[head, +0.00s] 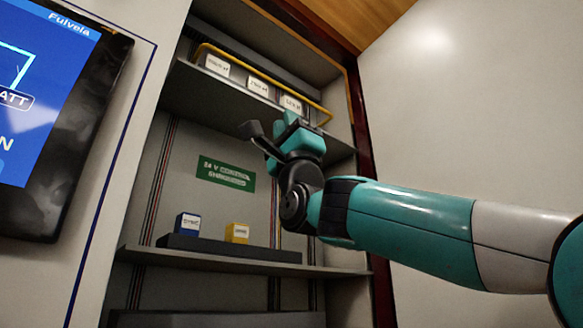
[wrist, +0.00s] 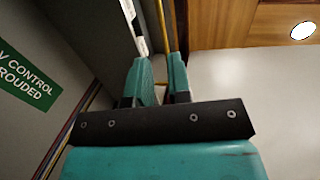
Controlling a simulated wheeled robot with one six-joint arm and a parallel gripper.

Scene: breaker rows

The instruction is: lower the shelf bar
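The shelf bar (head: 262,75) is a yellow rail across the front of the upper shelf, in front of the white-labelled units. It appears raised above the shelf's front edge. In the wrist view the yellow bar (wrist: 163,25) runs up from just beyond the fingertips, roughly in line with the gap. My gripper (head: 290,118) points up at the upper shelf, near the bar's right half. Its two teal fingers (wrist: 161,65) stand apart with nothing seen gripped between them. I cannot tell whether they touch the bar.
The upper shelf (head: 235,98) holds several labelled units (head: 258,86). A lower shelf (head: 250,267) carries a blue block (head: 187,225) and a yellow block (head: 237,233). A green sign (head: 226,173) is on the back panel. A screen (head: 45,120) hangs at left; a dark red frame edges the right.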

